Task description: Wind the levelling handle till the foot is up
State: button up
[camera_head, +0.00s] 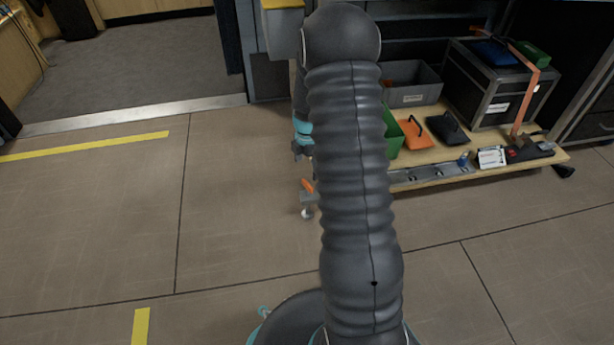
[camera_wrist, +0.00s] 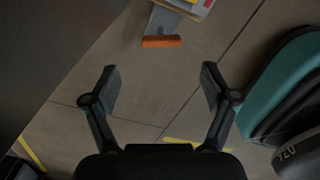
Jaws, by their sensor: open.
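The levelling handle shows in the wrist view as an orange grip (camera_wrist: 161,41) on a grey arm, ahead of my gripper (camera_wrist: 161,80) and between the lines of its fingers. My gripper is open and empty, with floor visible between the fingertips; it does not touch the grip. In the head view the orange grip (camera_head: 307,185) shows just left of my arm, low by the shelf unit's corner. A small light round part (camera_head: 306,213), maybe the foot, shows below it near the floor. My arm hides much of this corner, and I cannot tell the foot's height.
A low wooden shelf (camera_head: 430,165) right of my arm carries a grey bin (camera_head: 410,85), a black case (camera_head: 490,85) with an orange strap, and small items. Open floor (camera_head: 90,220) with yellow tape lies to the left. A doorway sill (camera_head: 130,115) is behind.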

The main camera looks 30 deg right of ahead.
jog(key=shift+r, duration=2.3)
